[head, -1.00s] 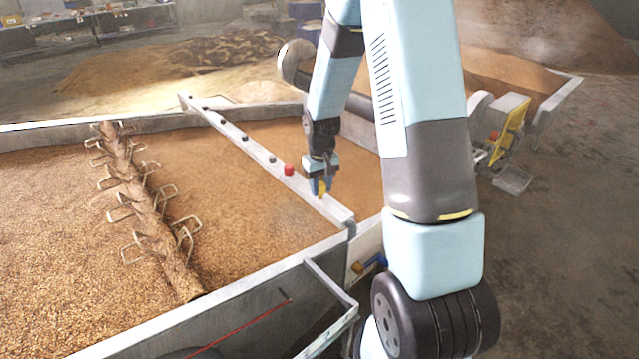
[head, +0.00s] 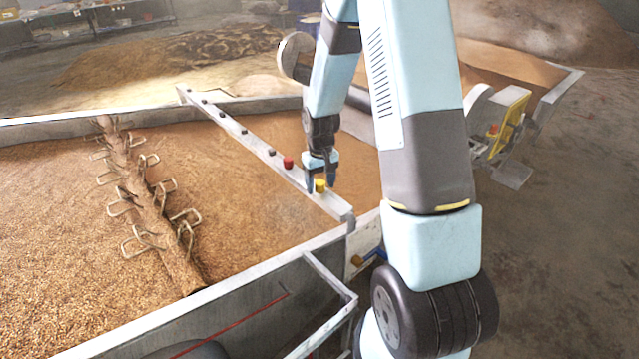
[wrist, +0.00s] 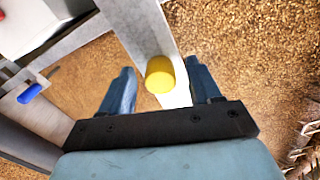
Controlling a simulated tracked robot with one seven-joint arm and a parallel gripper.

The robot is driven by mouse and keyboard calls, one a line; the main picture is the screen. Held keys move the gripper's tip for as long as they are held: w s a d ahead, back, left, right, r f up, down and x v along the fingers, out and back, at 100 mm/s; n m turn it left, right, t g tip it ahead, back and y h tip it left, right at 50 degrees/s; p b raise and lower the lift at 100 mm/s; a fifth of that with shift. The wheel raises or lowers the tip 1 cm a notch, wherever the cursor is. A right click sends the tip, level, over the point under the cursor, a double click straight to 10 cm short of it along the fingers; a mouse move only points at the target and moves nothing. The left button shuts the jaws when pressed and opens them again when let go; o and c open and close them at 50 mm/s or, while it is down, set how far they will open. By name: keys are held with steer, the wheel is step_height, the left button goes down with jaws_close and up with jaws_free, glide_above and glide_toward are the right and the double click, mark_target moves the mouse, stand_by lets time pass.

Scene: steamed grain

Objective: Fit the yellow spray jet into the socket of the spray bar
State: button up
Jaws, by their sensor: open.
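The yellow spray jet (head: 320,185) stands upright on the pale spray bar (head: 262,148), near the bar's front end. It also shows in the wrist view (wrist: 160,75), where it covers its socket, so how deep it sits cannot be seen. My gripper (head: 322,188) is just over the bar, open, with its blue fingers on either side of the jet. In the wrist view my gripper (wrist: 160,92) shows a gap between each finger and the jet. A red jet (head: 288,162) stands farther back on the same bar.
The bar spans a grain-filled trough with metal walls (head: 240,322). A shaft with wire loops (head: 150,212) lies in the grain to the left. Several dark fittings (head: 244,131) line the bar. A blue-handled item (wrist: 30,93) is beside the trough wall.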

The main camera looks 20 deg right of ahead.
step_height(320, 180, up, 14)
stand_by(0.8)
steer(key=shift+f, duration=0.1)
stand_by(0.4)
steer(key=s+r+t, duration=0.3)
steer(key=s+r, duration=0.8)
steer(key=r, duration=0.3)
steer(key=s+r+t, duration=0.1)
steer(key=s+r, duration=0.2)
steer(key=s, duration=0.5)
steer(key=s+r+m+t, duration=0.1)
steer(key=s+r, duration=0.2)
steer(key=s, duration=0.4)
steer(key=shift+s+a+r+m+t, duration=0.3)
steer(key=shift+s+r, duration=0.05)
